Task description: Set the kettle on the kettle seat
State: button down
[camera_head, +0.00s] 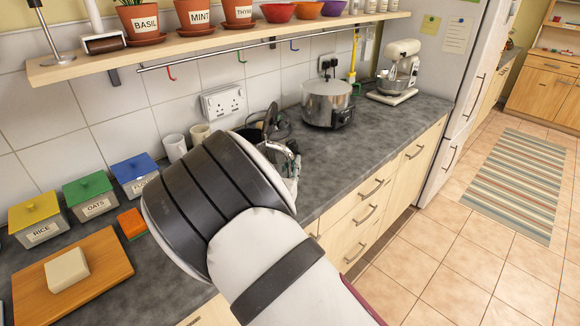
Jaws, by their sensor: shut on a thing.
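My arm fills the middle of the view and hides most of what is at its end. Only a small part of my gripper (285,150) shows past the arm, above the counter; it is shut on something. A dark upright handle-like piece (269,117) sticks up there and seems to belong to the kettle, whose body is mostly hidden. A dark round shape (281,124) lies on the counter just behind it, below the wall socket. It may be the kettle seat, but I cannot tell for sure. Whether the kettle touches it is hidden.
A steel pot cooker (326,102) and a mixer (397,75) stand further along the counter (375,125). Two pale mugs (175,147), lidded boxes (90,195), an orange sponge (132,223) and a wooden board (105,268) are at left. A shelf (215,42) overhangs the counter.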

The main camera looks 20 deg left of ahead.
jog(key=shift+f+b, duration=0.3)
jog(key=shift+f, duration=0.3)
dwell(0.3)
jog(key=c, duration=1.5)
grip_release()
jog(key=shift+f, duration=0.15)
jog(key=shift+r, duration=0.25)
jog(key=shift+s+r+p, duration=0.1)
jog(key=shift+r+p, duration=0.3)
jog(key=shift+r, duration=0.15)
jog(key=s, duration=0.4)
jog(key=s+d, duration=0.1)
jog(key=s, duration=0.3)
jog(key=s+b, duration=0.1)
jog(key=s, duration=0.2)
jog(key=shift+s+d+f, duration=0.15)
jog(key=shift+s+d, duration=0.25)
